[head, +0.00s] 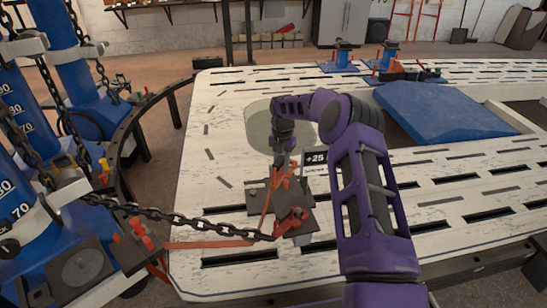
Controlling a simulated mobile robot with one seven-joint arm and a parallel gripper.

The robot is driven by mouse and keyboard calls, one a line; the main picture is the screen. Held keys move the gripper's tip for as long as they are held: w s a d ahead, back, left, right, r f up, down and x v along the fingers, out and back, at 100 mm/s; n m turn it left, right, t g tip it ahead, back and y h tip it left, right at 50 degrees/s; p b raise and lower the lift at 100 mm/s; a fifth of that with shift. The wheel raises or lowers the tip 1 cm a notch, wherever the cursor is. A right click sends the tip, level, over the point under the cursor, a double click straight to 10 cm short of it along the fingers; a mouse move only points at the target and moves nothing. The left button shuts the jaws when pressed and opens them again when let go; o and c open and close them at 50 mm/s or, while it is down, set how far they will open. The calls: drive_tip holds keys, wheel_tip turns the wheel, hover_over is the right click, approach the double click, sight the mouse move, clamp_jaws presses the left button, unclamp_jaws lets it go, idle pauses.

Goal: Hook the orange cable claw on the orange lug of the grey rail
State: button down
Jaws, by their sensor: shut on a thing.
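My purple arm reaches over the white bench, and my gripper (282,172) points down above a dark grey plate. It is shut on an orange piece, which I take to be the orange cable claw (279,182); the fingers partly hide it. Thin orange strands (265,206) hang from there toward the plate's front edge. An orange-red hooked part (292,221) sits at the front of the dark plate (262,191); I cannot tell whether it is the lug. No grey rail stands out clearly. Whether the claw touches anything is too small to tell.
A heavy dark chain (190,218) and a flat orange strap (205,244) run left from the plate toward blue posts (85,75). A blue ramp (432,112) lies at the right.

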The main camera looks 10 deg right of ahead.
sight(281, 171)
drive_tip(key=shift+w+a+r, duration=0.1)
drive_tip(key=shift+w+a, duration=0.05)
drive_tip(key=shift+w, duration=0.2)
drive_tip(key=shift+s, duration=0.1)
drive_tip(key=shift+f+b, duration=2)
drive_tip(key=shift+f, duration=0.95)
drive_tip(key=shift+f+b, duration=0.3)
drive_tip(key=shift+f, duration=1.9)
drive_tip(key=c, duration=0.6)
unclamp_jaws()
